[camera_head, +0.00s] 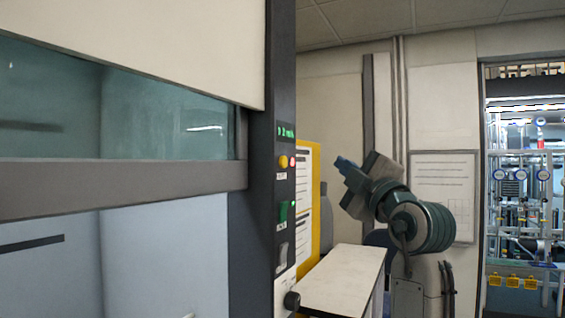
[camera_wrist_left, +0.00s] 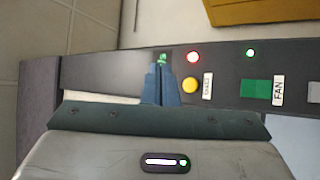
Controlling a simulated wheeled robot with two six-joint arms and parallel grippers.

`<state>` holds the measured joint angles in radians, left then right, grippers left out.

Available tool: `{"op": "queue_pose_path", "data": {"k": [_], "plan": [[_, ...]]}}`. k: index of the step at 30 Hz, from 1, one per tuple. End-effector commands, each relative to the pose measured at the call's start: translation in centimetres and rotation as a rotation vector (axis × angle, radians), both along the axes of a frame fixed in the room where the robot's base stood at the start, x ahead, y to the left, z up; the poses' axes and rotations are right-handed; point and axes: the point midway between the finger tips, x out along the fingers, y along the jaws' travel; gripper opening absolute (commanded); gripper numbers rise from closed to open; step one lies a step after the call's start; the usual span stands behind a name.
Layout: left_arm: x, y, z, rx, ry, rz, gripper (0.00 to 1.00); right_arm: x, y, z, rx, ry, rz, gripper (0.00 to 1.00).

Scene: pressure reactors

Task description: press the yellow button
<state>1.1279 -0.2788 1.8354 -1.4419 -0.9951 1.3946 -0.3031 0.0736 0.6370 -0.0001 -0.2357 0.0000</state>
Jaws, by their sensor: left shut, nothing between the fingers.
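The yellow button (camera_head: 282,161) is a small round button on the dark front post of the fume hood, below a green display. It also shows in the left wrist view (camera_wrist_left: 190,86), just right of the fingers. My left gripper (camera_head: 344,162) is to the right of the post in the head view, its blue fingers pointing toward the panel. In the left wrist view its fingers (camera_wrist_left: 160,66) are shut and empty, with the tips over the lower edge of the green display. Whether they touch the panel cannot be told. My right gripper is not in view.
A red light (camera_wrist_left: 193,57) sits beside the yellow button. A green FAN switch (camera_wrist_left: 255,90) and a green light (camera_wrist_left: 250,53) are farther along the panel. A black knob (camera_head: 292,300) is low on the post. A pale bench top (camera_head: 343,280) lies below my left gripper.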

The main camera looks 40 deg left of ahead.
Motion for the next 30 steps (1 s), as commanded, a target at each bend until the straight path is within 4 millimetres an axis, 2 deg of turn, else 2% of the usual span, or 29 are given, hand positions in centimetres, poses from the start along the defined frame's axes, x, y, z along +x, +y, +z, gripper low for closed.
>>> {"op": "queue_pose_path", "data": {"k": [3, 14, 20, 28, 30], "plan": [[-0.5, 0.1, 0.4, -0.008, -0.016, 0.003, 0.00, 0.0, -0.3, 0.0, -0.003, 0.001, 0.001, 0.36], [-0.5, 0.4, 0.4, -0.007, -0.013, 0.004, 0.00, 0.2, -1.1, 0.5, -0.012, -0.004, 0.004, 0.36], [-1.0, 2.4, 0.8, -0.005, -0.013, 0.006, 0.00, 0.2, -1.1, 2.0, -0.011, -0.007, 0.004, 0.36], [-1.9, 6.1, 0.8, -0.004, -0.011, 0.007, 0.00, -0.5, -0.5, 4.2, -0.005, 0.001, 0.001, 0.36], [-2.1, 6.9, 0.3, -0.003, -0.013, 0.007, 0.00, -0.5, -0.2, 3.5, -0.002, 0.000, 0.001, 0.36]]}}
